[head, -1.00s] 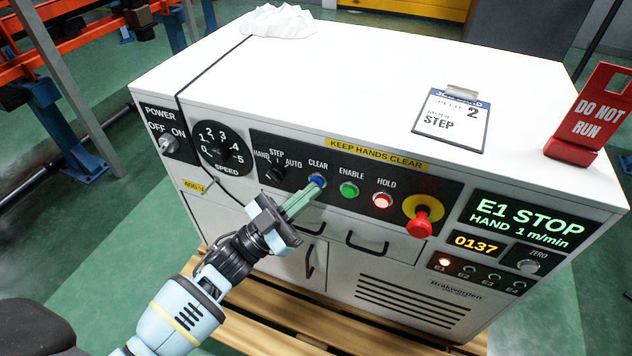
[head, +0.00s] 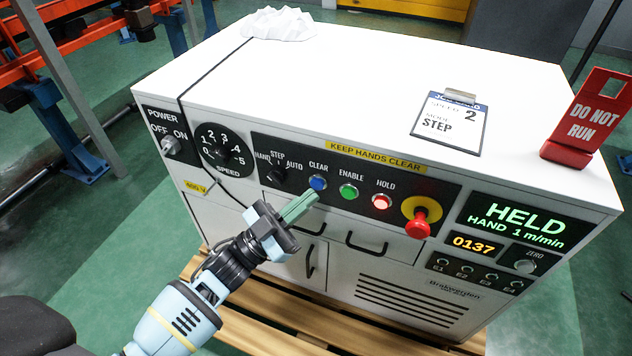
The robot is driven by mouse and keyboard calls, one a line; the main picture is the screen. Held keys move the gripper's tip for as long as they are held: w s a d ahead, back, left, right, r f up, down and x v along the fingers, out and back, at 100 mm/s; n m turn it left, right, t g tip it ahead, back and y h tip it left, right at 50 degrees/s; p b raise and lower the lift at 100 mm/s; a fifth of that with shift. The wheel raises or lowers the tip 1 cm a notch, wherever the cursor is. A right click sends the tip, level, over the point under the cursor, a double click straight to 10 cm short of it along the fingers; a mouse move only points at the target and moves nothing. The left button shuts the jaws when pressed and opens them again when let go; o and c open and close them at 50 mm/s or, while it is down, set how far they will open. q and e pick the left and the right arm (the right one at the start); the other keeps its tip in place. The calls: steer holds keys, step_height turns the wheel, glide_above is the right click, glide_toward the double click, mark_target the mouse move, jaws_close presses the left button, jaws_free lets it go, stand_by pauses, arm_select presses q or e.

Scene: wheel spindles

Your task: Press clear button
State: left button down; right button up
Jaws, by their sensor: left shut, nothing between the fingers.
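The blue CLEAR button (head: 318,183) is on the black control strip on the front of the white cabinet, left of the green ENABLE button (head: 348,191). My left gripper (head: 312,197) is shut and empty. Its green fingertips are just below the CLEAR button and appear apart from it, with the whole blue cap in sight. The display (head: 517,224) reads HELD, HAND 1 m/min. The E1 lamp (head: 443,263) is dark. My right gripper is not in view.
The lit HOLD button (head: 382,202) and the red emergency stop (head: 418,224) are to the right. The mode knob (head: 275,173) is to the left. Drawer handles (head: 367,243) stick out below. A red DO NOT RUN sign (head: 584,122) and a clipboard (head: 450,122) are on top.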

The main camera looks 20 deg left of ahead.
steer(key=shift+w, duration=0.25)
